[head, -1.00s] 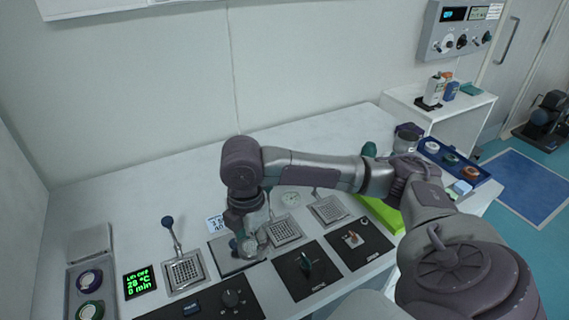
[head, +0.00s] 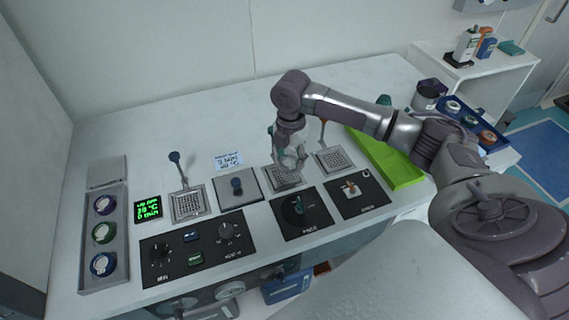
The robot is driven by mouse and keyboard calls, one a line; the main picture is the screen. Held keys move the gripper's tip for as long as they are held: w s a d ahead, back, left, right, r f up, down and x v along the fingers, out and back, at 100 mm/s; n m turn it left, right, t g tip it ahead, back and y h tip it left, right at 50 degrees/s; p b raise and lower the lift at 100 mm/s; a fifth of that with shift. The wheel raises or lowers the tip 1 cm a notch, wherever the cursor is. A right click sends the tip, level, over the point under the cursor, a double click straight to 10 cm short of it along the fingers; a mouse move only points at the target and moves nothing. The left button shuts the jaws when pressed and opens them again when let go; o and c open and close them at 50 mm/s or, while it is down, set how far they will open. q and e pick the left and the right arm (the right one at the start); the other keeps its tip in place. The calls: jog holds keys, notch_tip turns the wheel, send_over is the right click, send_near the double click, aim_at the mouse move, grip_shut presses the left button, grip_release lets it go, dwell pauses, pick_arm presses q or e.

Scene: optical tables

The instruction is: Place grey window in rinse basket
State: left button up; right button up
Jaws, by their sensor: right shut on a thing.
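My right gripper (head: 290,160) points down over the middle mesh basket (head: 284,181) on the white bench. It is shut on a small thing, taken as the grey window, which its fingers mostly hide. I cannot tell whether it touches the mesh. Two similar baskets stand either side: a left one (head: 187,206) with a blue-knobbed handle and a right one (head: 333,161) with an orange-tipped handle. No readable label shows which is the rinse basket. My left gripper is out of view.
A square lid with a blue knob (head: 237,187) lies left of the middle basket. Black control panels (head: 300,213) line the front. A grey tray (head: 103,271) with ringed discs is at left. A green tray (head: 388,164) and blue tray (head: 436,90) are at right. The back is clear.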

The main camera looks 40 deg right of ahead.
aim_at(284, 174)
jog(key=shift+w+a+f, duration=0.25)
jog(key=shift+w+f, duration=0.25)
jog(key=shift+w, duration=0.35)
jog(key=shift+f+p, duration=0.5)
jog(key=shift+f, duration=1.6)
jog(key=shift+f, duration=0.15)
jog(key=o, duration=1.1)
jog(key=shift+o, duration=0.2)
notch_tip(284, 174, up, 12)
jog(key=shift+r+b, duration=0.2)
jog(key=shift+b, duration=0.5)
